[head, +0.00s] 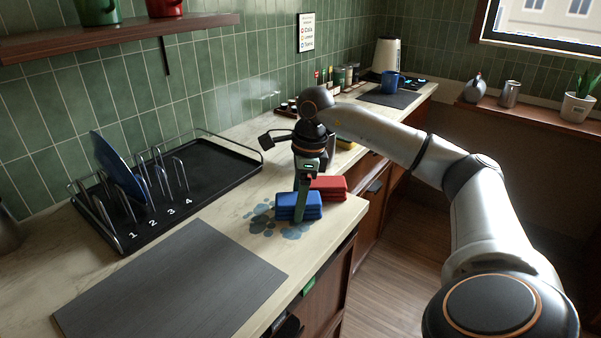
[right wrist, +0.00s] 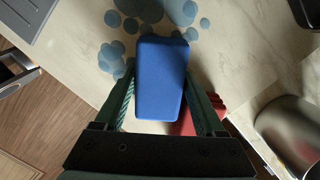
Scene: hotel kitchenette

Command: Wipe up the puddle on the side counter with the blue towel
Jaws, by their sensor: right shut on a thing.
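The blue towel (head: 299,206) is a folded stack on the counter near its front edge, at the puddle. The puddle (head: 263,221) shows as several dark blue-grey round patches left of and in front of the towel. My right gripper (head: 303,200) points down and is shut on the blue towel. In the right wrist view the blue towel (right wrist: 161,78) lies between the two fingers, with puddle patches (right wrist: 120,48) beyond it and to its left. What lies under the towel is hidden. My left gripper is not in view.
A red folded towel (head: 329,186) lies right behind the blue one. A black rack tray (head: 215,170) with a blue plate (head: 118,168) stands at left. A grey mat (head: 180,285) lies in the foreground. A blue mug (head: 391,82) stands far back.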

